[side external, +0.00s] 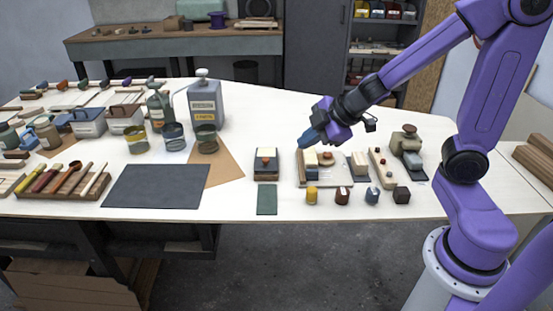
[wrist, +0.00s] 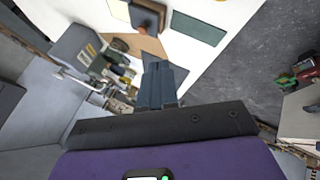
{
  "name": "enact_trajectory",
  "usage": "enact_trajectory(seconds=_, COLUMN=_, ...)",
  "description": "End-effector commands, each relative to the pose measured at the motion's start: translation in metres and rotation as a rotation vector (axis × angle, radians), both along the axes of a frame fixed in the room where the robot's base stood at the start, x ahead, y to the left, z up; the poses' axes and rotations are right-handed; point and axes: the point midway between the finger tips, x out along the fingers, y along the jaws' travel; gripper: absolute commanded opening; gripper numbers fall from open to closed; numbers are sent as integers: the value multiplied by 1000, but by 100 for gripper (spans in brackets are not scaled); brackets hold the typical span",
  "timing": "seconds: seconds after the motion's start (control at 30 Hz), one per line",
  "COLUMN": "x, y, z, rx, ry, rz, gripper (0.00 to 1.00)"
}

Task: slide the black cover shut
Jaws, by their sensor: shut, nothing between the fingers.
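My gripper (side external: 307,140) is shut and empty, tilted down to the left above the light wooden tray (side external: 318,184) in the side external view. Its blue-grey fingers lie together in the wrist view (wrist: 158,70). I cannot tell for certain which piece is the black cover. My fingers do not appear to touch the dark box.
A small green mat (side external: 267,200) lies in front of the dark box. Several small pieces, including a yellow one (side external: 311,196) and a black cube (side external: 401,195), stand near the front edge. A large dark mat (side external: 158,186) lies left; a grey canister (side external: 206,104) stands behind.

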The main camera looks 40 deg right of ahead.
Motion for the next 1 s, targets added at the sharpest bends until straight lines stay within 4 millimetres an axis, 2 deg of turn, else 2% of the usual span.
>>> enact_trajectory(seconds=0.13, x=15, y=-13, z=-9, rx=16, ry=0, rz=87, gripper=0)
enact_trajectory(seconds=0.43, x=11, y=-26, z=-26, rx=43, ry=68, rz=204, gripper=0)
enact_trajectory(seconds=1.0, x=21, y=-19, z=-45, rx=45, ry=75, rz=214, gripper=0)
